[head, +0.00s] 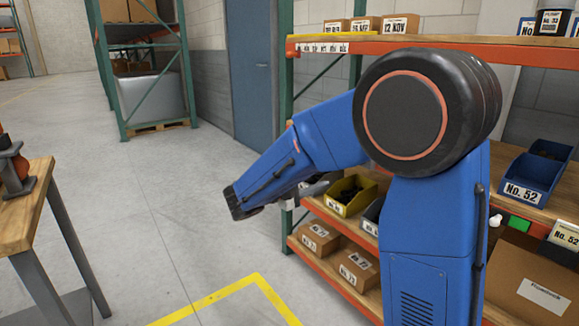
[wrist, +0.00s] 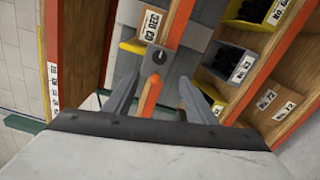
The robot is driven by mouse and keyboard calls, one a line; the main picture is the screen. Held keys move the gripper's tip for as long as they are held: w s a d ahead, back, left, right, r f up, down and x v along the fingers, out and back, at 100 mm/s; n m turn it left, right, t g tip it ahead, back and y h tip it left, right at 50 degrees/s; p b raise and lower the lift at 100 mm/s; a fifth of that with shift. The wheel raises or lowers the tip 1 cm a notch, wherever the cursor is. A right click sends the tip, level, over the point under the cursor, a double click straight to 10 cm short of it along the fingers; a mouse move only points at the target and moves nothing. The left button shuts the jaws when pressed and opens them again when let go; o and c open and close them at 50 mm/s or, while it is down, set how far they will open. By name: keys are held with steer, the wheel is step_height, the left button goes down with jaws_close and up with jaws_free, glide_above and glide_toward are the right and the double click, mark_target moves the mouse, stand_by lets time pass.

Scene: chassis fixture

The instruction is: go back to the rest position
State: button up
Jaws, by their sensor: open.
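My gripper (wrist: 159,80) shows in the wrist view with its two grey fingers spread apart. An orange strip (wrist: 150,97) and a grey piece with a dark round knob (wrist: 158,57) appear between and beyond the fingers; I cannot tell how far off they are or whether they touch. In the head view my blue arm is bent in front of the shelf rack (head: 440,41), and only a small grey part near its end shows beside the yellow bin. The fingertips are hidden there.
The rack holds a yellow bin (head: 351,195), a blue bin (head: 534,178) and cardboard boxes (head: 356,270). A wooden bench (head: 22,215) stands at the left. The grey floor (head: 150,215) between them is clear, with a yellow line (head: 215,297) in front.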

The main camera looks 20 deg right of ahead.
steer(key=shift+s, duration=0.1)
steer(key=s+d+f+m+g+y, duration=0.2)
steer(key=s+d+f+g+y, duration=0.15)
steer(key=s, duration=0.65)
steer(key=s+d+f+m+g+y, duration=0.1)
steer(key=s+d+f+g+y, duration=0.25)
steer(key=s, duration=0.65)
steer(key=s+a+f+m+t+y, duration=0.1)
steer(key=s+a+t+y, duration=0.1)
steer(key=s+a+y, duration=0.2)
steer(key=s+a+f+m+t+y, duration=0.2)
steer(key=s+a+y, duration=0.3)
steer(key=s, duration=0.4)
steer(key=shift+s+f+t+y, duration=0.3)
steer(key=shift+t+y, duration=0.2)
steer(key=shift+t, duration=0.3)
